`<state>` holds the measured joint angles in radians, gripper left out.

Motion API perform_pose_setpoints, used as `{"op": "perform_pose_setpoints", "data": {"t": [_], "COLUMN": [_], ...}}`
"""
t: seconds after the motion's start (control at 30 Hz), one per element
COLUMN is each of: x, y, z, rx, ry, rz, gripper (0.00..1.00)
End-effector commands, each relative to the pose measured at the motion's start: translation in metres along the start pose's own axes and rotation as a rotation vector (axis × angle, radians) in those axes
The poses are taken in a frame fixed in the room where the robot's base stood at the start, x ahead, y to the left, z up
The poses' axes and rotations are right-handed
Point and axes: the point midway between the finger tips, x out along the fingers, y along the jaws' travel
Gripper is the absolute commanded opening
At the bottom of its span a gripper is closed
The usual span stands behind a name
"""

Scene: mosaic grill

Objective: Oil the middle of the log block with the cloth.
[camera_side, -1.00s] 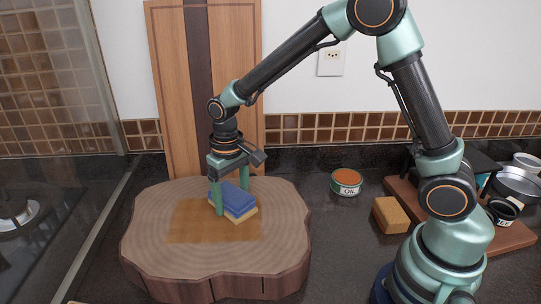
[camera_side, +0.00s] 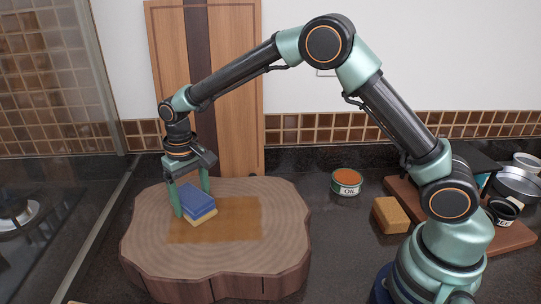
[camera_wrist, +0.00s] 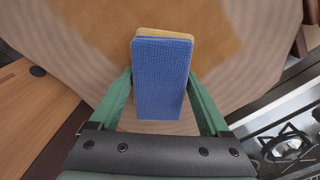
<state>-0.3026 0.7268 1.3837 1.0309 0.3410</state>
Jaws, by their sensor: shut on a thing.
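The log block (camera_side: 270,205) lies on the dark counter, with a darker, oiled-looking rectangle (camera_side: 235,217) in the middle of its top. The cloth (camera_side: 198,199) is a folded blue pad with a yellow underside. My gripper (camera_side: 191,200) is shut on the cloth at the left end of the dark patch, low at the block's top; I cannot tell whether the cloth touches the wood. In the wrist view the cloth (camera_wrist: 160,80) sits between the two green fingers, with the dark patch (camera_wrist: 205,20) beyond it. The open oil tin (camera_side: 346,182) stands right of the block.
A tan sponge-like block (camera_side: 389,215) lies right of the tin. A wooden board (camera_side: 505,235) with pans and a small jar is at the far right. A tall cutting board (camera_side: 230,95) stands behind the log block. A gas hob (camera_side: 25,215) is at left.

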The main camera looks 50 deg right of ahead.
Motion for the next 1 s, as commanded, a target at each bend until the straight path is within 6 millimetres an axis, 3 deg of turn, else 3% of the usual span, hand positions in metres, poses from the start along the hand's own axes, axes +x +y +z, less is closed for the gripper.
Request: {"op": "perform_pose_setpoints", "data": {"t": [0.53,0.67,1.0], "x": [0.001,-0.021,-0.049], "y": [-0.037,-0.037,-0.037], "z": [-0.033,-0.034,-0.034], "rx": [0.000,0.001,0.000], "ry": [0.000,0.005,0.002], "rz": [0.000,-0.002,-0.001], "gripper": [0.25,0.25,0.25]}}
